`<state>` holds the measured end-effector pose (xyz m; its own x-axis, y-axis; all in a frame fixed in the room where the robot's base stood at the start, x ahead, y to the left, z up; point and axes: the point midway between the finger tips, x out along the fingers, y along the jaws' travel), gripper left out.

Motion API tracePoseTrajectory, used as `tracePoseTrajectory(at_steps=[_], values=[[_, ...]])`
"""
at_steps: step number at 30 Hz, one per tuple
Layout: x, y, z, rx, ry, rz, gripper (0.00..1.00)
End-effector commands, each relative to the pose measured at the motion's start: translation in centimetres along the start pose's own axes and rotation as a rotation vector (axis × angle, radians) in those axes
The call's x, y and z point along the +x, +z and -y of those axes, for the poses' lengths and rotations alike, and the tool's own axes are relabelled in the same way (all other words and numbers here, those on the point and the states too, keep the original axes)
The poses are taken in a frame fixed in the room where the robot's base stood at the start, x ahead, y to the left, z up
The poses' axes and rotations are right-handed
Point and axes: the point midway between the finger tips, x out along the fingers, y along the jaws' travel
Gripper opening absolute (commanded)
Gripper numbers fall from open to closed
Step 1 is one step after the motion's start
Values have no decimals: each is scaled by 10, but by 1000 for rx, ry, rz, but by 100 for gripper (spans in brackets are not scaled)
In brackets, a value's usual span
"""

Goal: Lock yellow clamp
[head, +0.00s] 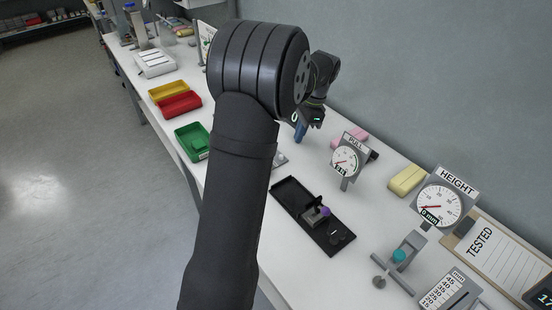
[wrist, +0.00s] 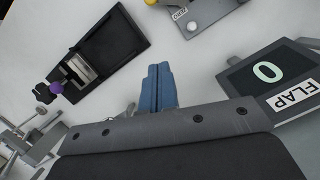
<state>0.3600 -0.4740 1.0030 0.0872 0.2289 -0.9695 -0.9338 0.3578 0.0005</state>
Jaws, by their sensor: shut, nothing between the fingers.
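A small yellow knob (wrist: 151,2) shows at the top edge of the wrist view, beside a grey plate (wrist: 205,12) with a white label. Most of the yellow part is cut off, so I cannot tell whether it is the yellow clamp or how it is set. In the head view my arm covers most of this area. My gripper (wrist: 157,105) has its blue fingers shut and empty, above the white table and apart from the plate. The blue fingers also show in the head view (head: 300,132).
A black tray (head: 290,192) holds a grey device with a purple knob (wrist: 56,88). A FLAP display (wrist: 270,75) reading 0 is at right in the wrist view. PULL (head: 346,160) and HEIGHT (head: 437,204) dials stand nearby. Bare white table lies between the tray and my fingers.

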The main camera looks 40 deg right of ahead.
Motion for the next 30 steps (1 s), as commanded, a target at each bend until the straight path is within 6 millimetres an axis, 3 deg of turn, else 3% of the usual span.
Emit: tracePoseTrajectory(at_steps=[11,25,30], values=[[9,1,0,-2,1,-1,0],[102,1,0,-2,4,0,0],[106,26,0,-5,1,-2,0]])
